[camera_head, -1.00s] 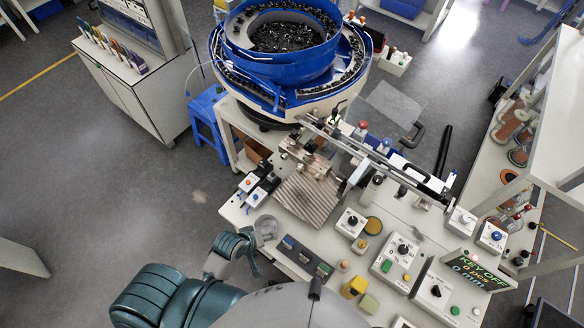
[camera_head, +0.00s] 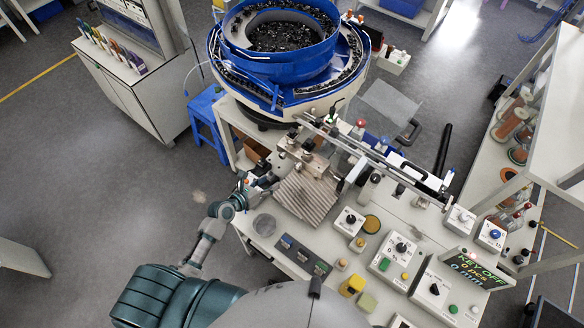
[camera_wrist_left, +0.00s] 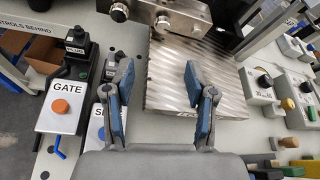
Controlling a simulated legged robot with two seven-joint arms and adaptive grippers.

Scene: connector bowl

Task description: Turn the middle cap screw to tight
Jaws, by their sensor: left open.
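My left gripper (camera_head: 262,183) is over the left edge of the bench, beside the ridged metal plate. In the left wrist view its two blue-padded fingers (camera_wrist_left: 158,78) are apart with nothing between them. A steel block (camera_wrist_left: 180,8) with round screw heads stands beyond the fingertips at the top of that view. One screw head (camera_wrist_left: 118,12) is at its left and another (camera_wrist_left: 163,22) is near the middle of the picture. The block's top is cut off, so I cannot tell surely which is the middle cap screw. My right gripper is not in view.
The ridged plate (camera_wrist_left: 190,100) lies under and right of the fingers. A GATE switch box (camera_wrist_left: 60,112) with an orange button and a second, partly hidden box (camera_wrist_left: 97,125) stand at left. The blue bowl feeder (camera_head: 280,60) is behind. Control boxes (camera_head: 390,258) fill the bench's right.

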